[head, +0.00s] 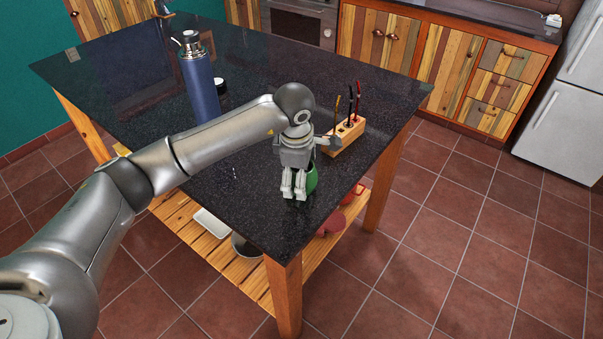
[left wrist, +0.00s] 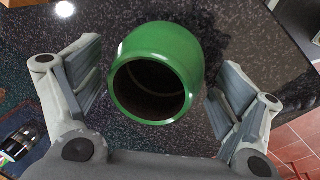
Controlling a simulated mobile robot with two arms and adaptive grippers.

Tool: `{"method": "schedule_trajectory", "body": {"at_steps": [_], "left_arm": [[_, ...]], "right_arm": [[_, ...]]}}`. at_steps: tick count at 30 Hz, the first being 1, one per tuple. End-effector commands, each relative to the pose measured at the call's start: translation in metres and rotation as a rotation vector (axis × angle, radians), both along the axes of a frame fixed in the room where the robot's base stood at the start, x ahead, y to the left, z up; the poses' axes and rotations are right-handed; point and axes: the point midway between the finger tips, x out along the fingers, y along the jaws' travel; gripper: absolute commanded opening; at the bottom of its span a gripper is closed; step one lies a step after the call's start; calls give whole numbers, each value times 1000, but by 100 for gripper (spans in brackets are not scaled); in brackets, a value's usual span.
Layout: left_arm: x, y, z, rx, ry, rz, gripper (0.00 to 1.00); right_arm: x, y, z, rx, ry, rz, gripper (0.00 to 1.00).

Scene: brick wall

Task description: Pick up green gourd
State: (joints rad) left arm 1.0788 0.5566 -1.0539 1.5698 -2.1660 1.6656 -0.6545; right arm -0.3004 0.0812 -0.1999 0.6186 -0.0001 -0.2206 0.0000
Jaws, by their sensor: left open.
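The green gourd (head: 312,178) is near the table's front corner, mostly hidden behind my left gripper (head: 294,194) in the head view. In the left wrist view the gourd (left wrist: 180,42) is a glossy, rounded green body with a wide dark opening facing the camera. It lies between the two spread fingers of my left gripper. Gaps show on both sides, so neither finger appears to touch it. My left gripper is open and empty. My right gripper is in neither view.
The dark speckled tabletop (head: 130,75) holds a blue bottle (head: 200,88) left of my arm and a wooden block with upright utensils (head: 345,137) just beyond the gripper. A wooden shelf (head: 240,278) below holds dishes. Tiled floor lies clear to the right.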

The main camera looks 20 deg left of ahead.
Motion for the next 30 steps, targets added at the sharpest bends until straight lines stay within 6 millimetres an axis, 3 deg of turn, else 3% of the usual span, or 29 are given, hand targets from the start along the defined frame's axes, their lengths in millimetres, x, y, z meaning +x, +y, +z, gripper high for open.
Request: {"method": "schedule_trajectory", "body": {"at_steps": [4, 12, 24, 30], "left_arm": [[3, 0, -14, -1, 0, -1, 90], [4, 0, -17, -1, -2, -1, 89], [4, 0, -17, -1, -1, -1, 38], [4, 0, -16, -2, -2, -1, 36]], "right_arm": [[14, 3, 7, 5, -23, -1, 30], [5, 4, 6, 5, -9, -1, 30], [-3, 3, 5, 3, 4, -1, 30], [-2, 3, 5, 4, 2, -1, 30]]}}
